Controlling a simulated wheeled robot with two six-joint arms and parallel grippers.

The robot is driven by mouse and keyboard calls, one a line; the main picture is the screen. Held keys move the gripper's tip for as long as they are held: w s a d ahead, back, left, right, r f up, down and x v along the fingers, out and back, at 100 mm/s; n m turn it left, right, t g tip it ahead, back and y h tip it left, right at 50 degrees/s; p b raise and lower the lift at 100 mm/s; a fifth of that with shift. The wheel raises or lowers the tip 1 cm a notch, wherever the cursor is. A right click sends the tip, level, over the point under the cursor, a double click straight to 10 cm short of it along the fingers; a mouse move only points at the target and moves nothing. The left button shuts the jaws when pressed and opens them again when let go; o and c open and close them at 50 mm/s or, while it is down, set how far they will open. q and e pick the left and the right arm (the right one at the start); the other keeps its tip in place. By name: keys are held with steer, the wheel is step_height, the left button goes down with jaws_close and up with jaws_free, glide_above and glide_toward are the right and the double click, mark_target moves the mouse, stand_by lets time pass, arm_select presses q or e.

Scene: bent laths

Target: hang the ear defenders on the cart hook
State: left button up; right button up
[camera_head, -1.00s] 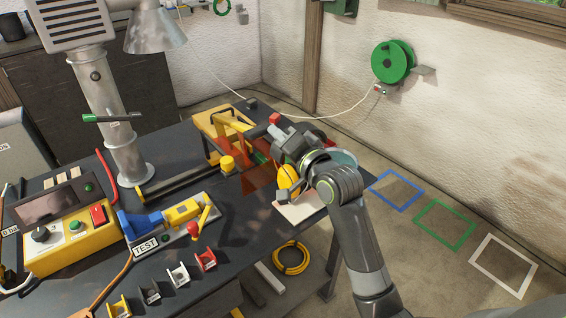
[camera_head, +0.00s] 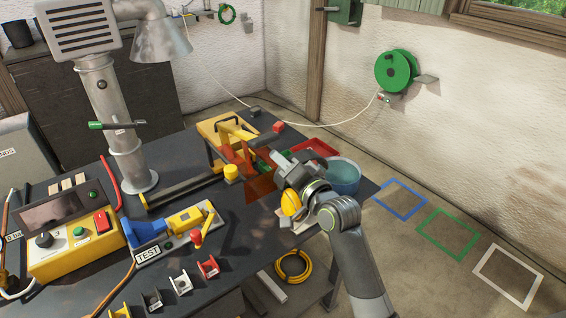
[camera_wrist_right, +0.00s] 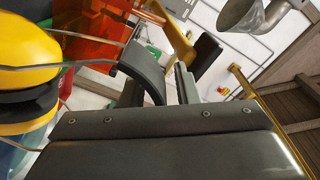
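The ear defenders show in the head view as a yellow cup (camera_head: 291,203) just below my right gripper (camera_head: 284,166), over the bench's right end. In the right wrist view, a yellow and black cup (camera_wrist_right: 25,65) fills the left side, with thin wire arms running to the dark curved headband (camera_wrist_right: 143,72). The headband lies at my right gripper's fingers, and the gripper appears shut on it. The rest of the ear defenders is hidden by my arm. I cannot make out the cart hook in either view. My left gripper is not in view.
A blue-grey bucket (camera_head: 343,177) stands right of the gripper, with a red tray (camera_head: 314,148) behind it. A translucent orange screen (camera_head: 261,186) and a yellow stand (camera_head: 213,127) are to the left. Open floor with painted frames (camera_head: 399,200) lies to the right.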

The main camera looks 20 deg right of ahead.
steer(key=shift+f+b, duration=0.2)
steer(key=shift+b, duration=0.4)
steer(key=b+v, duration=0.1)
steer(key=v, duration=1.6)
steer(key=shift+s+f, duration=0.15)
steer(key=shift+f, duration=0.05)
steer(key=shift+d, duration=0.1)
